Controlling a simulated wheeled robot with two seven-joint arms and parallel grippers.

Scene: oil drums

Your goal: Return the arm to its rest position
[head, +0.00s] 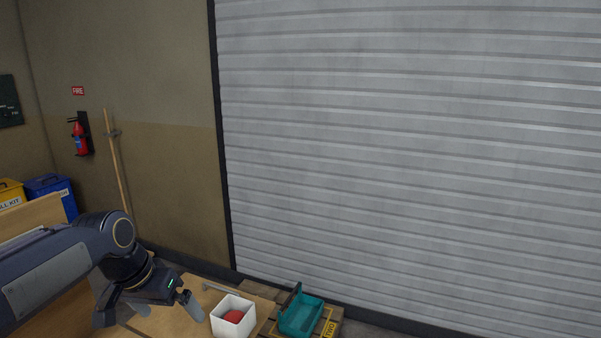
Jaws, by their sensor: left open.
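My left arm comes in from the lower left. Its gripper (168,308) hangs over a wooden surface (172,322) with its fingers spread apart and nothing seen between them. The gripper is just left of a white square box (248,318) that holds a red round thing (234,316). My right arm and gripper are not in the picture.
A teal open tray (301,316) sits on a wooden crate or pallet (331,318) right of the white box. A grey roller shutter (410,150) fills the back. A fire extinguisher (80,138), a wooden pole (117,165) and blue (50,187) and yellow (10,192) boxes stand at left.

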